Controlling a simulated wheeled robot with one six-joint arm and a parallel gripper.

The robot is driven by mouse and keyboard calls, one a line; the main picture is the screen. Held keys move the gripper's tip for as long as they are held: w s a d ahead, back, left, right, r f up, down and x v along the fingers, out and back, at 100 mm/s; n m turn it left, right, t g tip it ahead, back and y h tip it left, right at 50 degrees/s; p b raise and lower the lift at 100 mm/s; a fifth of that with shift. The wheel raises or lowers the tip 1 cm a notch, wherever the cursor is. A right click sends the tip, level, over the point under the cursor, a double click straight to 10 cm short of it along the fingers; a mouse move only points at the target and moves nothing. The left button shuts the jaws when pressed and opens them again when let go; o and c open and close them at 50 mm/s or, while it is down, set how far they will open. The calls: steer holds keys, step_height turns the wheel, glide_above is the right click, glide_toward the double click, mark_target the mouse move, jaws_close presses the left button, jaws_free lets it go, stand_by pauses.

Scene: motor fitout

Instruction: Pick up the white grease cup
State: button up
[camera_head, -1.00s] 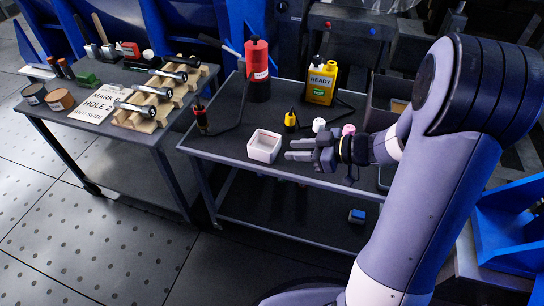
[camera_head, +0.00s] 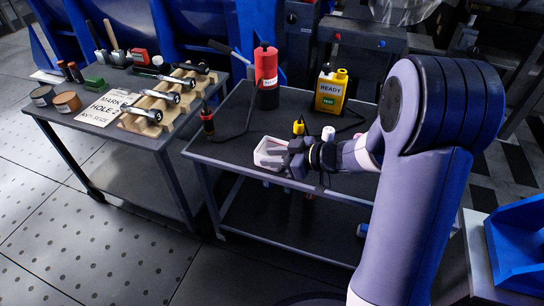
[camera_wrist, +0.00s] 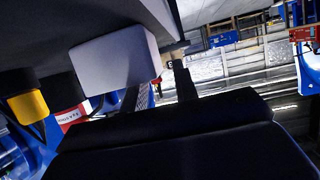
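A white, square, open-topped cup (camera_head: 268,153) stands at the front edge of the middle table. A small white cylinder (camera_head: 328,133) stands to its right; I cannot tell for certain which of the two is the grease cup. My gripper (camera_head: 287,160) is low at the right side of the square cup, its fingers hiding part of it. In the wrist view the square cup (camera_wrist: 115,60) appears upside down beside my gripper (camera_wrist: 164,84), whose two dark fingers stand apart. No hold on the cup shows, and contact is unclear.
A yellow-topped black bottle (camera_head: 298,127) stands close behind the cup. A red cylinder (camera_head: 266,75) and a yellow READY canister (camera_head: 330,90) stand farther back. A dark screwdriver-like tool (camera_head: 207,120) is at the left edge. The tabletop (camera_head: 225,150) left of the cup is clear.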

steer(key=shift+c, duration=0.5)
jaws_close()
